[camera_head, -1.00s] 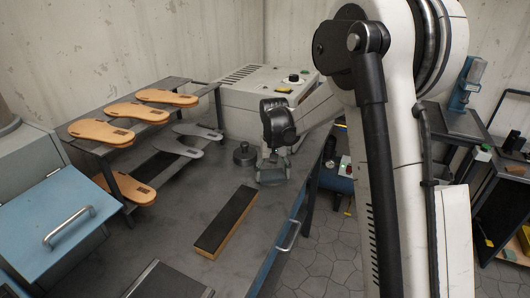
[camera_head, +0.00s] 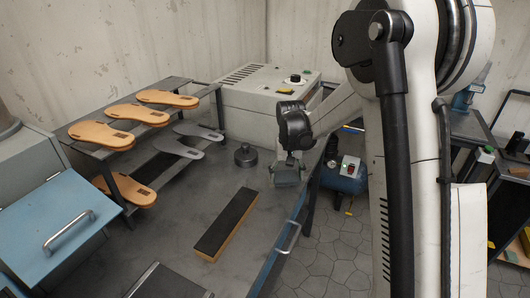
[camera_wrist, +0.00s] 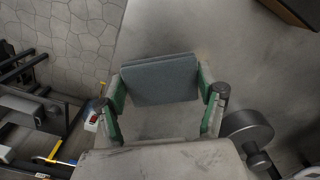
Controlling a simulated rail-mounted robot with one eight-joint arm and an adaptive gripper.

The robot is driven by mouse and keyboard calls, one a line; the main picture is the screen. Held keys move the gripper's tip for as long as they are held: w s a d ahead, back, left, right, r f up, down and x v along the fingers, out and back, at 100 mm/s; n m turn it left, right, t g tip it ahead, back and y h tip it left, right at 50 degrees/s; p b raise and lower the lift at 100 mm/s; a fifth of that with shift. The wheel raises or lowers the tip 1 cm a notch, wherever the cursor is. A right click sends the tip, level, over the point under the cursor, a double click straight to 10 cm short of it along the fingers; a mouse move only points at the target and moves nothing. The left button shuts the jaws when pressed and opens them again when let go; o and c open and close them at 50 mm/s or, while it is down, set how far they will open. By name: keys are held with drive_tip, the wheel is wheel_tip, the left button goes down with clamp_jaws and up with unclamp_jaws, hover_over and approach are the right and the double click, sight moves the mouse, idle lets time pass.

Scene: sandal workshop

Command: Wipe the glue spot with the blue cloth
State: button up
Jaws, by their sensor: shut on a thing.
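My gripper (camera_head: 287,178) is near the right edge of the grey worktable (camera_head: 170,235), in front of the grey machine. In the wrist view my gripper (camera_wrist: 160,92) has its green-sided fingers shut on the blue cloth (camera_wrist: 158,82), a folded grey-blue pad. The cloth shows at the fingertips in the head view (camera_head: 286,179), small and dark. I cannot tell whether it touches the tabletop. I cannot clearly make out the glue spot in either view.
A black round weight (camera_head: 246,156) stands close left of my gripper. A dark-topped block (camera_head: 227,224) lies nearer the front. A rack (camera_head: 128,158) holds several soles at left. The grey machine (camera_head: 268,98) stands behind. Bare tabletop lies between weight and block.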

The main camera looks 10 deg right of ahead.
sight(267, 175)
drive_tip(key=shift+w+a+p, duration=0.3)
drive_tip(key=shift+w+a, duration=0.8)
drive_tip(key=shift+a, duration=0.3)
drive_tip(key=shift+w+a+p, duration=0.3)
drive_tip(key=shift+w+a, duration=0.8)
drive_tip(key=shift+a, duration=0.25)
drive_tip(key=shift+w+a, duration=0.1)
drive_tip(key=shift+w, duration=0.15)
drive_tip(key=shift+w+d+b, duration=0.3)
drive_tip(key=shift+w+d, duration=0.25)
drive_tip(key=shift+w, duration=0.05)
drive_tip(key=shift+s+d, duration=0.15)
drive_tip(key=shift+d, duration=0.2)
drive_tip(key=shift+s+d, duration=0.55)
drive_tip(key=shift+s, duration=0.1)
drive_tip(key=shift+s+d+b, duration=0.35)
drive_tip(key=shift+s+d, duration=0.7)
drive_tip(key=shift+d, duration=0.25)
drive_tip(key=shift+s+d+b, duration=0.35)
drive_tip(key=shift+s+d, duration=0.7)
drive_tip(key=shift+d, duration=0.25)
drive_tip(key=shift+r+p, duration=1.75)
drive_tip(key=shift+r, duration=2.35)
